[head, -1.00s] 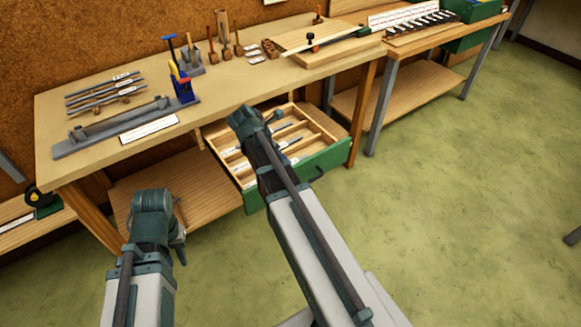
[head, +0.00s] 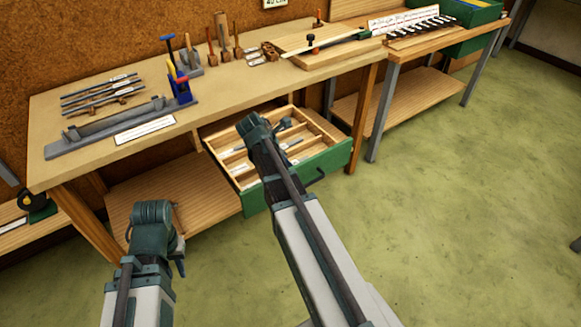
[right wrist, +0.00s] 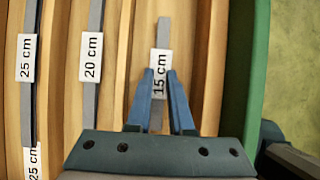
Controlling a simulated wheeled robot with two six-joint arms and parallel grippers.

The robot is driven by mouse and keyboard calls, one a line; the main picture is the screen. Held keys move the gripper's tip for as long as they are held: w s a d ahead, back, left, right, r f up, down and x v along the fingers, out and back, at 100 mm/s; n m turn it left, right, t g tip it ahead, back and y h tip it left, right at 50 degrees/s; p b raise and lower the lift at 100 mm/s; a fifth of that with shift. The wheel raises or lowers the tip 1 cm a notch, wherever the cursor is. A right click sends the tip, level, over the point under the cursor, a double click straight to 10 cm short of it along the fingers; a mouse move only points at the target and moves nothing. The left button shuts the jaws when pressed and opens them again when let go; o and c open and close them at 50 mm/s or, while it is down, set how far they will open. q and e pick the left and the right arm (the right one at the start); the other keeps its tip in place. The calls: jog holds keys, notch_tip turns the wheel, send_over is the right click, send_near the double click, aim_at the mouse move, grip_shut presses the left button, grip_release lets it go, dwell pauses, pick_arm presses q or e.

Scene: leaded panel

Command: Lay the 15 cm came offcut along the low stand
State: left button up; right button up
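The 15 cm came offcut (right wrist: 163,32) is a thin grey strip with a white "15 cm" label, lying in the rightmost visible compartment of the open drawer (head: 318,172). My right gripper (right wrist: 160,72) is over it, its two blue fingers on either side of the strip at the label, with a small gap visible. In the head view my right gripper (head: 256,128) is over the drawer, its fingers hidden. The low stand (head: 105,131) is a long grey base on the left of the bench. My left gripper (head: 176,258) hangs before the bench, its fingers unclear.
Strips labelled 20 cm (right wrist: 91,110) and 25 cm (right wrist: 27,100) lie in neighbouring compartments between wooden dividers. A white label card (head: 145,129) lies before the stand. Several strips on a rack (head: 103,92) lie behind it. A blue and red tool (head: 181,88) stands at its right end.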

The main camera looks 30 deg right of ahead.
grip_shut()
notch_tip(320, 180, up, 14)
jog(key=p, duration=1.4)
jog(key=shift+a, duration=0.1)
